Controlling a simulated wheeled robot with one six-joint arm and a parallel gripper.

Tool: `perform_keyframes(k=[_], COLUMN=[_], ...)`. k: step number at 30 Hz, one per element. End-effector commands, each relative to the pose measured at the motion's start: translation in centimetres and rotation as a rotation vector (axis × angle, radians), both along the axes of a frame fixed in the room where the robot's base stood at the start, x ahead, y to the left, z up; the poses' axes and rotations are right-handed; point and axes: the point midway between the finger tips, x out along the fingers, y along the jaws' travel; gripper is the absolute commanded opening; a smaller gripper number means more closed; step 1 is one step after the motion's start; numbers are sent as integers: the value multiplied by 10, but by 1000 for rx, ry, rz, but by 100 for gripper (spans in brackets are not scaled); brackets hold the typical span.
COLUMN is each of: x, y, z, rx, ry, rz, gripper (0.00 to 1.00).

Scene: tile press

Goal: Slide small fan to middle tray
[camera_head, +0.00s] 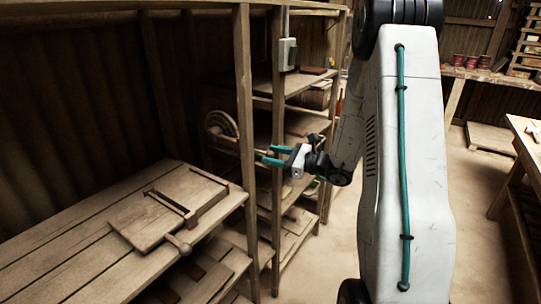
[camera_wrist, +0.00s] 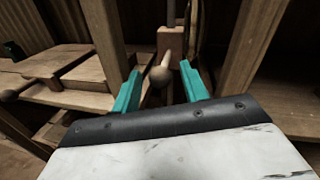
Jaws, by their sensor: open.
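A pale, round, ribbed wooden piece (camera_head: 222,127), which may be the small fan, stands on the shelf unit behind a post in the head view. My gripper (camera_head: 267,156) is open, its teal fingers pointing left into the shelf unit, to the right of that piece. In the wrist view, a round wooden knob (camera_wrist: 159,76) on a thin rod shows between the open fingers, apparently beyond them. I cannot tell whether the knob belongs to the fan. No tray can be clearly made out as the middle tray.
A wooden bench (camera_head: 75,245) at front left bears a flat board press (camera_head: 155,222) with a ball-ended handle. An upright post (camera_head: 245,130) stands close to my gripper; another post (camera_wrist: 103,45) is near the left finger. Open floor (camera_head: 320,255) lies right of the shelves.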

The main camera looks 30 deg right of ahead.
Motion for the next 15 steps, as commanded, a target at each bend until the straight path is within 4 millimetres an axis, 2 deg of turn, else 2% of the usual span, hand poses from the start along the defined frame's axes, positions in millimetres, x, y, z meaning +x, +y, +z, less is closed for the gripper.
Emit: perform_keyframes(k=[7,15], x=[-37,-53], y=[-25,-35], z=[0,0], rx=[0,1], ry=[0,-1], rz=[-5,-2], gripper=[44,44])
